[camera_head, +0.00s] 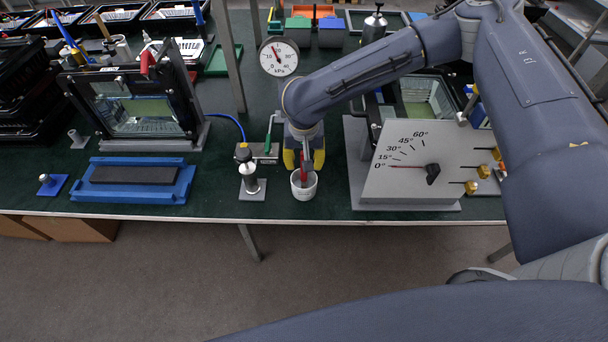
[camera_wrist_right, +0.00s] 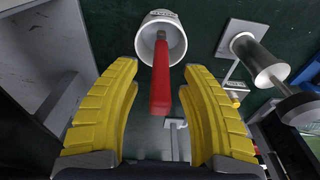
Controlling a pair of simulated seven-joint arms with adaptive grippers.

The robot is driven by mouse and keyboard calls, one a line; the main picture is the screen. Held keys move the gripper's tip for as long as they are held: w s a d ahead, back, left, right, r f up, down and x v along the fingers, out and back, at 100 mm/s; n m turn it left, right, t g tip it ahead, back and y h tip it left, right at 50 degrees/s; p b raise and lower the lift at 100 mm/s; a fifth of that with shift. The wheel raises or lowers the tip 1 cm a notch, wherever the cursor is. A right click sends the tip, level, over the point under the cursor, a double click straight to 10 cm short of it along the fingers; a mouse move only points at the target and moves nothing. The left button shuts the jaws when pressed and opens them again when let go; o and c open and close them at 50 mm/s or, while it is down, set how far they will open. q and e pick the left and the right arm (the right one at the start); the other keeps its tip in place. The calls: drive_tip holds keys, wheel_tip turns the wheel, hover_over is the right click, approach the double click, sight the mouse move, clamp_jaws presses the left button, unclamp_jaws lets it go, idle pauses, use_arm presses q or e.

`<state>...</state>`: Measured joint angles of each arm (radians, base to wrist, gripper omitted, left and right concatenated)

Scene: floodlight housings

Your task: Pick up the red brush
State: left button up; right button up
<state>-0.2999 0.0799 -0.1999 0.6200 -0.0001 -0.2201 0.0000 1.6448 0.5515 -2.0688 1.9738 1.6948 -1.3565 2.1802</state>
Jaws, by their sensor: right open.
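The red brush (camera_wrist_right: 161,88) stands in a small white cup (camera_wrist_right: 145,42), its red handle leaning out toward the wrist camera. In the head view the brush (camera_head: 303,174) rises from the cup (camera_head: 303,191) near the front edge of the bench. My right gripper (camera_wrist_right: 161,70) has two yellow fingers, spread open on either side of the handle with gaps on both sides. The right gripper (camera_head: 304,158) is at the cup's far side in the head view and partly hides the handle. The brush's lower end is inside the cup. My left gripper is out of view.
A metal plunger post (camera_head: 249,180) stands just left of the cup. A grey angle-scale panel (camera_head: 425,175) is to the right. A pressure gauge (camera_head: 279,57) stands behind. A blue tray with a dark pad (camera_head: 135,198) and a floodlight housing (camera_head: 140,105) are farther left.

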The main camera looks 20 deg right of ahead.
drive_tip(key=shift+f, duration=0.1)
drive_tip(key=shift+c, duration=0.4)
clamp_jaws()
